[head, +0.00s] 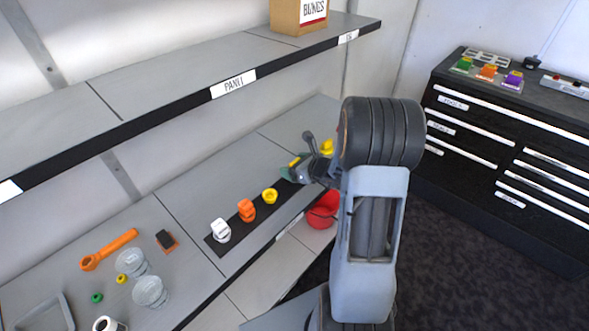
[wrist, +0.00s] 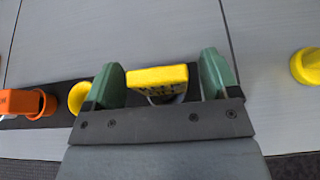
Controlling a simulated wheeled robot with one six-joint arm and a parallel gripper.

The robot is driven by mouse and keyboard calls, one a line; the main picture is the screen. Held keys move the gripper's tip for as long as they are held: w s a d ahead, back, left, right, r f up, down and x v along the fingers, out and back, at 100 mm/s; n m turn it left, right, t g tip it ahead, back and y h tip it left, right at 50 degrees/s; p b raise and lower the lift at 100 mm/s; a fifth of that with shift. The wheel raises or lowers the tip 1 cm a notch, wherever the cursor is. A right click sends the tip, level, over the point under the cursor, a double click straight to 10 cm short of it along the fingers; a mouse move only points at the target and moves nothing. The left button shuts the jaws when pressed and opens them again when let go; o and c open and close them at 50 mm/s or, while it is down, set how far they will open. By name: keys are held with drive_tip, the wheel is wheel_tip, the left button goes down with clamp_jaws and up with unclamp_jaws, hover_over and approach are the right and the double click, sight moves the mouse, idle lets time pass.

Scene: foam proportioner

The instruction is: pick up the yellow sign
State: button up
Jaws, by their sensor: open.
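The yellow sign (wrist: 158,77) is a small block with dark markings on its near face, on a round base that is partly hidden. It stands on the black strip (head: 233,241) on the shelf. In the wrist view it lies between the two green fingers of my gripper (wrist: 162,80). My gripper is open, with a gap showing on both sides of the sign, wider on the right. In the head view my gripper (head: 293,172) is at the far part of the strip, and only a bit of the sign (head: 295,162) shows there.
On the strip, left of my gripper, stand a yellow piece (head: 270,196), an orange piece (head: 246,210) and a white piece (head: 220,231). Another yellow object (wrist: 307,66) is to the right. A red bucket (head: 322,211) is below. An upper shelf (head: 165,84) overhangs.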

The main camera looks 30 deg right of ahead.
drive_tip(key=shift+c, duration=0.5)
drive_tip(key=c, duration=0.9)
